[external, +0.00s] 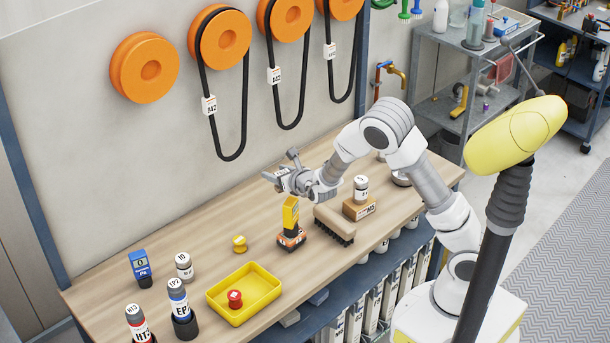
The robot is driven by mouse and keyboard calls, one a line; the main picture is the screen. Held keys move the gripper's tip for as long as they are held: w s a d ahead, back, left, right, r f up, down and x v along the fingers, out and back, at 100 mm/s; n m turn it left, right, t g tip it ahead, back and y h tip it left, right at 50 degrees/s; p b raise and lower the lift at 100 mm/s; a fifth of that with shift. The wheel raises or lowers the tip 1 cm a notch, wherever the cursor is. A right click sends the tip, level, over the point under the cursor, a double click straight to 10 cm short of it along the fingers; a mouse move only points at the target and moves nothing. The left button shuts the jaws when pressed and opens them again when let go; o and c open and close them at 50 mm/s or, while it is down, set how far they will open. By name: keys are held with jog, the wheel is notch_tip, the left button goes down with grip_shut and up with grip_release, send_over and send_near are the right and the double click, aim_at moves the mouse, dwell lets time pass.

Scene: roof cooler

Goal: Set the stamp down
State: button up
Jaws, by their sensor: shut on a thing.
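My gripper (284,177) is held out over the back half of the workbench (210,234), with its fingers toward the left. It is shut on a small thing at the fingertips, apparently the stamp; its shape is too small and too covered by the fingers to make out. The gripper is above the bench, just over and behind a yellow and black drill-like tool (291,222) that stands upright on an orange and black base. I cannot tell the gap between the gripper and this tool's top.
A yellow tray (270,301) holds a red knob (235,298). A yellow knob (239,243) stands behind it. Several labelled bottles and a blue gauge (140,265) stand at left. A brush (334,226) and a wooden block (358,208) are right of the tool.

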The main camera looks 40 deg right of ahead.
jog(key=s+d+f+m+h, duration=0.2)
jog(key=s+d, duration=0.1)
jog(key=s, duration=1)
jog(key=b, duration=0.3)
send_over(289, 265)
jog(key=shift+g+h, duration=0.3)
jog(key=shift+g, duration=0.1)
notch_tip(289, 265, down, 9)
jog(key=shift+f, duration=0.1)
jog(key=shift+f+m+b, duration=0.3)
jog(key=shift+f+b, duration=0.95)
jog(key=shift+f, duration=0.6)
jog(key=shift+f, duration=0.25)
jog(key=o, duration=1.4)
